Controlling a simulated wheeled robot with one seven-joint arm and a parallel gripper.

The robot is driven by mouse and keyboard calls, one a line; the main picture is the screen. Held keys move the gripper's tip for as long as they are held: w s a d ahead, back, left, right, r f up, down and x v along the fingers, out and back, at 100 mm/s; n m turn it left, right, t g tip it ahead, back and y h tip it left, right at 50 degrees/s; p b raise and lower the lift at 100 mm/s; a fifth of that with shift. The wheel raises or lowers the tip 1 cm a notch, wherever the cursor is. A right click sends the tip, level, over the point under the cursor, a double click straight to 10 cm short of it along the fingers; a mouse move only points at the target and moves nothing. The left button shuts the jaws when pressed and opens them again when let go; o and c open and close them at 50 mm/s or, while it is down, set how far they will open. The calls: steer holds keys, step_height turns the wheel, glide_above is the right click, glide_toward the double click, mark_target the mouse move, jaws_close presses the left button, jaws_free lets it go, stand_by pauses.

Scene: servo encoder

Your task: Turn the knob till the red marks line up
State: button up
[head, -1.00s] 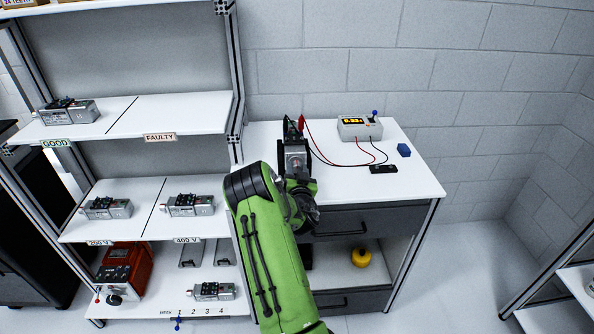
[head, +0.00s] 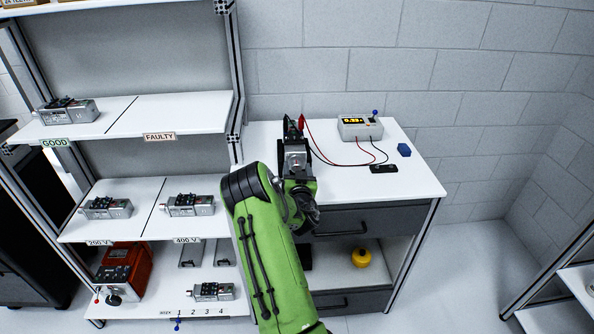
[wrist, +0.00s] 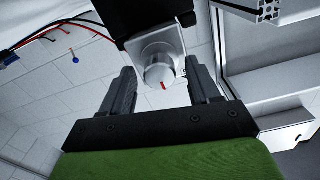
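A servo motor with a silvery housing (head: 296,158) stands on the white bench, partly hidden by my arm. In the wrist view its light grey housing (wrist: 153,42) carries a round metal knob (wrist: 158,73). A red mark shows on the knob's lower rim, and I cannot make out a matching mark on the housing. My gripper (wrist: 160,68) is open, with one finger on each side of the knob and a visible gap on both sides. In the head view my gripper (head: 300,195) is at the bench's front edge, and its fingers are hard to see.
A meter (head: 360,129) with a lit yellow display and a blue-tipped lever stands at the back right of the bench (head: 410,180). Red and black leads run from it. A blue block (head: 404,150) and a black bar (head: 383,169) lie nearby. Shelves with servos are left.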

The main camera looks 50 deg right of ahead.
steer(key=b+v, duration=0.3)
steer(key=v, duration=1.3)
steer(key=shift+b, duration=0.4)
steer(key=shift+d, duration=0.15)
